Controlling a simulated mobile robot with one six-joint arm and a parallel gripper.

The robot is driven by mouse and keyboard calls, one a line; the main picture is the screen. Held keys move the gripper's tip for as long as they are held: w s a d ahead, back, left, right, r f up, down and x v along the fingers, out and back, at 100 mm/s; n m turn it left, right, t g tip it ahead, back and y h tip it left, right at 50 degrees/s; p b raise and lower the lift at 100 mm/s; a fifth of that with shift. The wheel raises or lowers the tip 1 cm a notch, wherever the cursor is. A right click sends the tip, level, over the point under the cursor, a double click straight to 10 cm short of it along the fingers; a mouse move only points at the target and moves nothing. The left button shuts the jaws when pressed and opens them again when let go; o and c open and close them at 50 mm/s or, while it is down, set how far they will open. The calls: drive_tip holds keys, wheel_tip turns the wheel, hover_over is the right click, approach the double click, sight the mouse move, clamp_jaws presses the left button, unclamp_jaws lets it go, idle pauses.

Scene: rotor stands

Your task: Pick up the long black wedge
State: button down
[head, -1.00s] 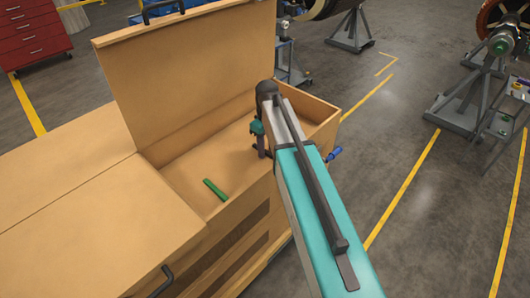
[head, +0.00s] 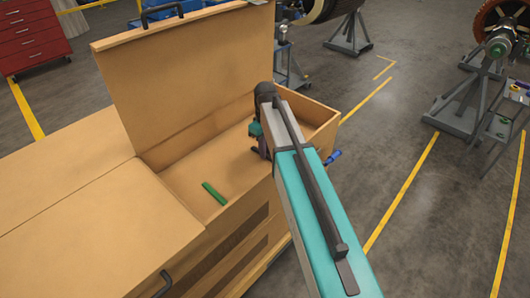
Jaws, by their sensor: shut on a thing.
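My gripper (head: 260,146) is at the far end of my arm, over the right part of the open wooden crate (head: 185,146). My arm hides most of it, and its fingertips cannot be made out clearly. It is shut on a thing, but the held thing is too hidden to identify. I cannot make out a long black wedge anywhere in the crate. A small green bar (head: 214,193) lies on the crate's floor, to the left of and nearer than my gripper.
The crate's raised lid (head: 188,72) stands behind its left part. A closed wooden lid section (head: 120,230) fills the lower left. A red drawer cabinet (head: 32,38) and grey rotor stands (head: 465,105) stand farther off.

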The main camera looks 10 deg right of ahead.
wheel_tip(320, 180, up, 9)
drive_tip(key=b, duration=0.3)
drive_tip(key=shift+r, duration=0.2)
idle(0.8)
